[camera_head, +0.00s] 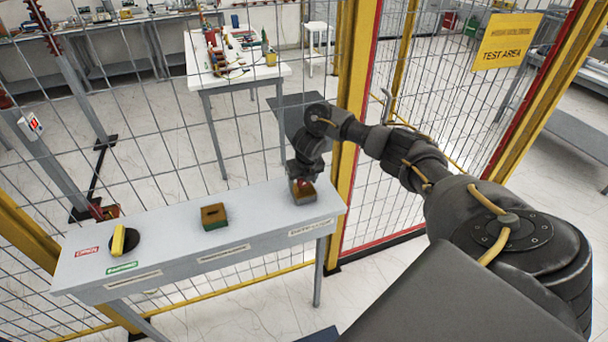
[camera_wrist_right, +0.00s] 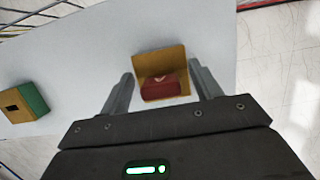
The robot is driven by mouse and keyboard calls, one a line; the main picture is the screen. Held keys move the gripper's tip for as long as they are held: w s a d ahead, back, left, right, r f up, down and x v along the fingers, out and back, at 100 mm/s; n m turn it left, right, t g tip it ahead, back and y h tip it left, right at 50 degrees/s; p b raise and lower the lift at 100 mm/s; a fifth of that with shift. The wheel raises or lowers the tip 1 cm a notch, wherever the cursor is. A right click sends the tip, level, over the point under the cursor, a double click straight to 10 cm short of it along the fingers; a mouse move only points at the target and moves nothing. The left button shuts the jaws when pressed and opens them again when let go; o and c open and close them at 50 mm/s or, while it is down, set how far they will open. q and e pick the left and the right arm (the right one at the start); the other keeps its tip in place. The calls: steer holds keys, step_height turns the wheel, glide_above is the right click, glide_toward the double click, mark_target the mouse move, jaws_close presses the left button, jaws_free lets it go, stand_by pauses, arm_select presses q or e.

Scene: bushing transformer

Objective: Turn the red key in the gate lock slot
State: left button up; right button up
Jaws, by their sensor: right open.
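The red key (camera_wrist_right: 160,87) shows as a red block with a pale mark on top, sitting in a yellow-brown box (camera_wrist_right: 163,60) on the grey table. In the head view this box (camera_head: 302,194) is at the table's right end, with the key mostly hidden by my gripper. My right gripper (camera_wrist_right: 162,74) is open, its fingers on either side of the box and key in the wrist view; I cannot tell whether they touch. A second box (camera_head: 213,217), yellow-brown and green with a dark slot on top, stands mid-table; it also shows in the wrist view (camera_wrist_right: 26,103). My left gripper is not in view.
A yellow handle on a black disc (camera_head: 121,242) sits at the table's left (camera_head: 262,207), beside red and green labels. A wire mesh fence with yellow posts (camera_head: 357,90) stands behind the table. The tabletop between the boxes is clear.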

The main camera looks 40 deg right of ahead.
steer(key=shift+f, duration=0.2)
steer(key=c, duration=1.1)
steer(key=shift+r+m+p, duration=0.1)
steer(key=shift+m+p, duration=0.2)
steer(key=shift+p, duration=0.2)
steer(key=shift+m+h+p, duration=0.4)
steer(key=shift+m+p, duration=0.85)
steer(key=shift+m, duration=0.15)
steer(key=m, duration=0.2)
steer(key=shift+d+m+g+h, duration=0.1)
steer(key=shift+m+g+h, duration=0.2)
steer(key=shift+g, duration=0.1)
